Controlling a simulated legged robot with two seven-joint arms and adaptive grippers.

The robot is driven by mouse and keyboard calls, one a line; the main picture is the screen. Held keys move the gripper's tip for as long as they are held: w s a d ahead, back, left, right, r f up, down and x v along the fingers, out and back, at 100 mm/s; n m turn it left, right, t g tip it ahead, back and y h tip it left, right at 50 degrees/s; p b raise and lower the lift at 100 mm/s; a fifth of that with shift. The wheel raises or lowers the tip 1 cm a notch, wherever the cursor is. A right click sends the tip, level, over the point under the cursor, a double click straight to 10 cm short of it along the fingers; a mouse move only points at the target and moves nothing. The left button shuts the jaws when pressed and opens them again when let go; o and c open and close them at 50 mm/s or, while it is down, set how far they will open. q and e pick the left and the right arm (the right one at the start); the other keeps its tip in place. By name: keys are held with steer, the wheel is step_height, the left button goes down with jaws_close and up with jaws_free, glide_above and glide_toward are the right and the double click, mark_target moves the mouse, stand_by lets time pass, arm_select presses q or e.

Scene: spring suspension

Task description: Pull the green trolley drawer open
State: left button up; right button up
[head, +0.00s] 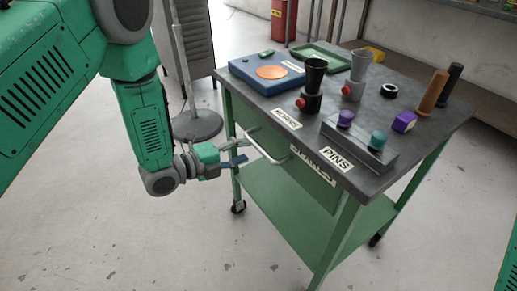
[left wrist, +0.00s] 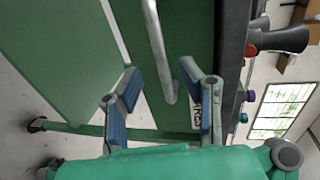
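The green trolley drawer (head: 318,182) is under the dark trolley top and looks closed, with a partly hidden label on its front. Its grey bar handle (head: 264,150) stands out from the front; it also shows in the left wrist view (left wrist: 157,45). My left gripper (head: 238,160) is beside the handle's left part in the head view. In the left wrist view its blue-padded fingers (left wrist: 160,72) are apart, and the bar lies between their directions with gaps on both sides. I cannot tell how deep the bar sits between them. My right gripper is not in view.
The trolley top (head: 240,84) carries a blue box (head: 262,76), funnels (head: 313,80), a grey block with knobs (head: 358,145) and upright cylinders (head: 434,92). A lower green shelf (head: 290,215) is empty. A round stand base (head: 197,125) is behind my left arm. Floor in front is clear.

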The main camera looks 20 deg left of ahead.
mark_target(257, 144)
arm_select(q)
steer(key=shift+b+x, duration=0.4)
steer(key=shift+x, duration=2.35)
steer(key=shift+s+a, duration=0.15)
jaws_close()
